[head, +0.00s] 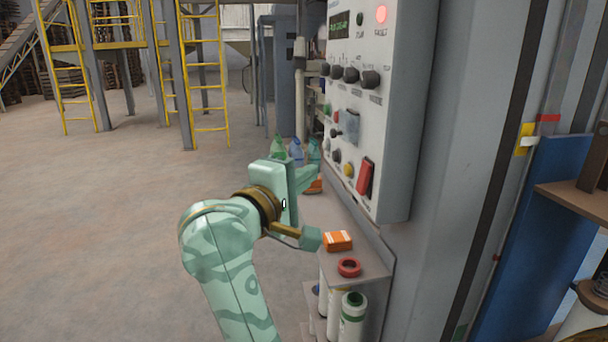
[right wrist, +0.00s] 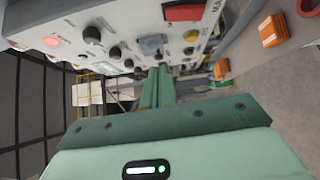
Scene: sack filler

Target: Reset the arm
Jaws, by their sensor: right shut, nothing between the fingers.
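My right gripper (head: 308,179) is in front of the lower left part of the grey control panel (head: 400,120), above the floor beside the shelf. In the right wrist view its two green fingers (right wrist: 158,88) are together, with nothing between them. They look clear of the panel, which fills the upper left of that view. The panel carries a lit red fault lamp (head: 381,14), a row of black knobs (head: 351,75), a yellow button (head: 348,170) and a red rocker switch (head: 365,177). My left gripper is not in view.
A narrow shelf (head: 372,262) under the panel holds an orange box (head: 338,240) and a red ring (head: 349,267). White canisters (head: 351,318) stand below. Several bottles (head: 279,148) stand beyond the gripper. Open floor (head: 110,220) lies left, with yellow ladders (head: 205,75) behind.

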